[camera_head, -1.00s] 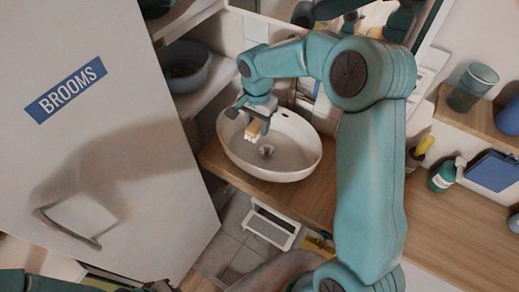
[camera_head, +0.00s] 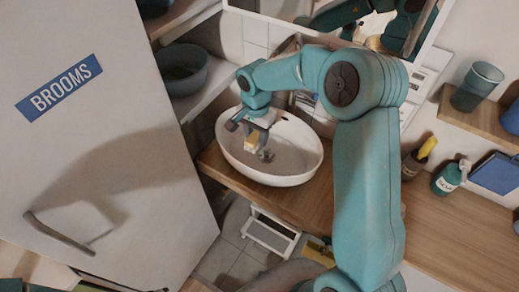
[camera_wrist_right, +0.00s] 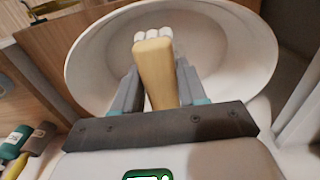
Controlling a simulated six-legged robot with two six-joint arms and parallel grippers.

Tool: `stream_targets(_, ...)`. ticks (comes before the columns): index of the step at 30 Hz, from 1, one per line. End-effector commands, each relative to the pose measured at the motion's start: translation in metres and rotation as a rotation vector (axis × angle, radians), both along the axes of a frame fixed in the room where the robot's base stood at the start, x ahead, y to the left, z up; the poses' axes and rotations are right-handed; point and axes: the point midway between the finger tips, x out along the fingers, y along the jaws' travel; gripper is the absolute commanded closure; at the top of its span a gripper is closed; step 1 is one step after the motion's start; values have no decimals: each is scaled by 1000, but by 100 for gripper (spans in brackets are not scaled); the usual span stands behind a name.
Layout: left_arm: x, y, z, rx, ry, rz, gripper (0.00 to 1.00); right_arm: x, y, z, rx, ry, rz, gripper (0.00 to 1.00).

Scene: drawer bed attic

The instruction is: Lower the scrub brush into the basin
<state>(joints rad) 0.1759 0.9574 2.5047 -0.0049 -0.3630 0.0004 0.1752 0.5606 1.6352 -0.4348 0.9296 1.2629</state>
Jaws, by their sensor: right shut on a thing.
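The scrub brush (camera_head: 251,142) has a tan wooden body and white bristle tufts, and my right gripper (camera_head: 254,133) is shut on it. In the right wrist view the brush (camera_wrist_right: 157,70) sits between the two fingers of the gripper (camera_wrist_right: 155,92), its white tufts pointing away toward the bowl. The white oval basin (camera_head: 292,180) stands on the wooden counter, and it also fills the back of the right wrist view (camera_wrist_right: 235,50). The brush is over the basin's left part; whether it touches the bottom I cannot tell. My left gripper is not seen.
A tall white cabinet door labelled BROOMS (camera_head: 130,150) stands close on the left. A grey bowl (camera_head: 184,70) sits on a shelf behind it. A green bottle (camera_head: 447,180) and a dark container with a yellow item (camera_head: 415,160) stand on the counter at right.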

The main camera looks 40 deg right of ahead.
Motion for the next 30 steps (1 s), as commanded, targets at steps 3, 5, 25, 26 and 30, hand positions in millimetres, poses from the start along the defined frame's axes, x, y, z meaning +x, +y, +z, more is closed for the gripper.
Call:
stream_targets(3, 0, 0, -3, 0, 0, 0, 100, 0, 0, -4, 0, 0, 0, 92)
stream_targets(5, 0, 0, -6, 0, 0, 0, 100, 0, 0, -7, 0, 0, 0, 92)
stream_targets(25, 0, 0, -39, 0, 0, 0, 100, 0, 0, -44, 0, 0, 0, 92)
stream_targets(26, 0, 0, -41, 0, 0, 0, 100, 0, 0, -46, 0, 0, 0, 92)
stream_targets(30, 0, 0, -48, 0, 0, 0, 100, 0, 0, -54, 0, 0, 0, 92)
